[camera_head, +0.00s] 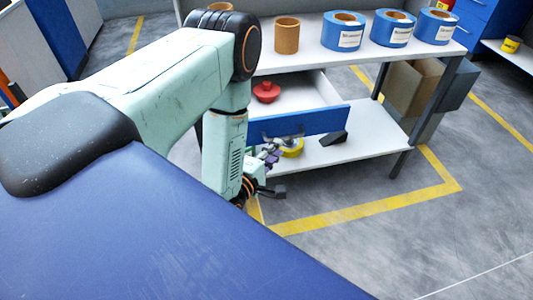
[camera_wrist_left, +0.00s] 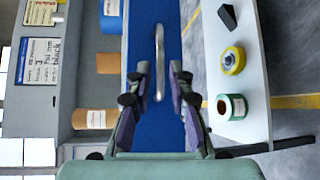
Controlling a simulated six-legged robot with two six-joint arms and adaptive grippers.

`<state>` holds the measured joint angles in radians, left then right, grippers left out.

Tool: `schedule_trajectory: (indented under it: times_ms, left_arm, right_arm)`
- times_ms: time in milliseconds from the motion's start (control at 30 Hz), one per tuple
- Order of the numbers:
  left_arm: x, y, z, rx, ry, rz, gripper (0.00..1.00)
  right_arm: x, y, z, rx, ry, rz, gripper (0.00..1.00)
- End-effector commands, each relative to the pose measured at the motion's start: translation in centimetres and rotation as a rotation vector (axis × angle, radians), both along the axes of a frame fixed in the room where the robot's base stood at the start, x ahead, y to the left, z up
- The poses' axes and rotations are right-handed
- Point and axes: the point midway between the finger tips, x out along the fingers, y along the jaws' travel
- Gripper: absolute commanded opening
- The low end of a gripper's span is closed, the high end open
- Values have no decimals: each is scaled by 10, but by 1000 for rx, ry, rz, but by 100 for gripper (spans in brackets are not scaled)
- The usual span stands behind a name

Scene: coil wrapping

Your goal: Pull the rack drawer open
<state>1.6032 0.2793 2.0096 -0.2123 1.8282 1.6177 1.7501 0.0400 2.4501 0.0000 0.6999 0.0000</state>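The rack drawer has a blue front (camera_head: 318,121) and stands partly out from under the rack's top shelf, its pale inside in view. A red lidded or knobbed thing (camera_head: 266,92) lies in it. In the left wrist view the blue front (camera_wrist_left: 154,125) fills the middle, with a silver bar handle (camera_wrist_left: 159,62) on it. My left gripper (camera_wrist_left: 160,72) is open; its fingertips lie either side of the handle in the picture, with gaps on both sides. I cannot tell its distance from the handle. In the head view the left gripper (camera_head: 267,172) is low before the drawer's left end. My right gripper is not in view.
The top shelf (camera_head: 330,62) holds a brown roll (camera_head: 287,36) and several blue rolls (camera_head: 342,31). The lower shelf (camera_head: 365,140) holds a yellow roll (camera_wrist_left: 233,60), a green roll (camera_wrist_left: 231,107) and a black wedge (camera_wrist_left: 228,16). Floor before the rack is clear.

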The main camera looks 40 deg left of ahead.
Motion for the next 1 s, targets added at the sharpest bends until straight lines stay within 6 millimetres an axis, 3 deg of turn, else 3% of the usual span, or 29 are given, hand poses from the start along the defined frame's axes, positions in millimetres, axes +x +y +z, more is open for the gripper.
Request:
schedule_trajectory:
  times_ms: [100, 300, 1000]
  left_arm:
    - [-21, -1, 2, -1, 4, 2, 20]
    - [-41, -2, 5, -1, 1, 1, 20]
    - [-44, -3, 5, 26, 4, -4, 20]
  right_arm:
    - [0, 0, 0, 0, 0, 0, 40]
    - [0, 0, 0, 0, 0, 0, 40]
    - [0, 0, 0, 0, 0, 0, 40]
